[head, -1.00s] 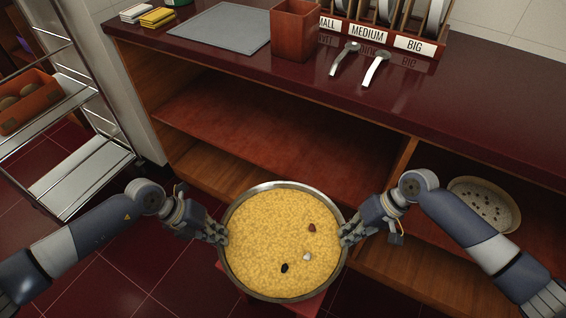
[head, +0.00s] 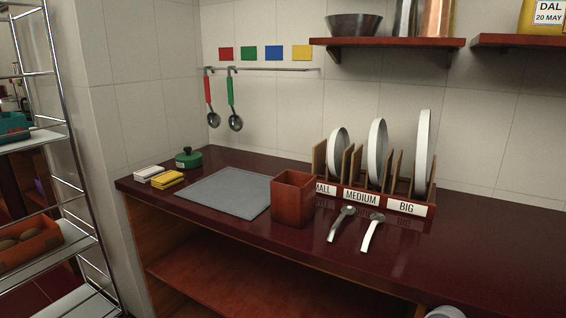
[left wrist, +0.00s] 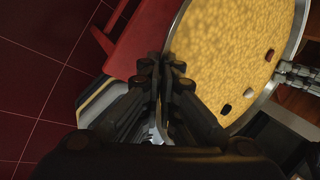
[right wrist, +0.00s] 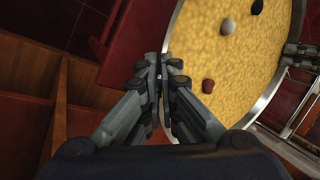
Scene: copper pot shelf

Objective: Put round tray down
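The round tray is a wide metal pan filled with yellow grains, with a few small dark, white and reddish pieces on top. Its rim shows in the left wrist view (left wrist: 176,30) and the right wrist view (right wrist: 176,25). My left gripper (left wrist: 166,66) is shut on one side of the rim. My right gripper (right wrist: 157,66) is shut on the opposite side. Something red, like a stool (left wrist: 128,55), lies below the tray; whether they touch cannot be told. The head view no longer shows the tray or grippers.
A dark red counter (head: 215,238) holds a grey mat (head: 225,192), a brown square container (head: 292,200), two spoons (head: 369,232) and a rack of round lids (head: 407,207) marked by size. A lower shelf (head: 215,285) is open below. A metal rack (head: 60,120) stands left.

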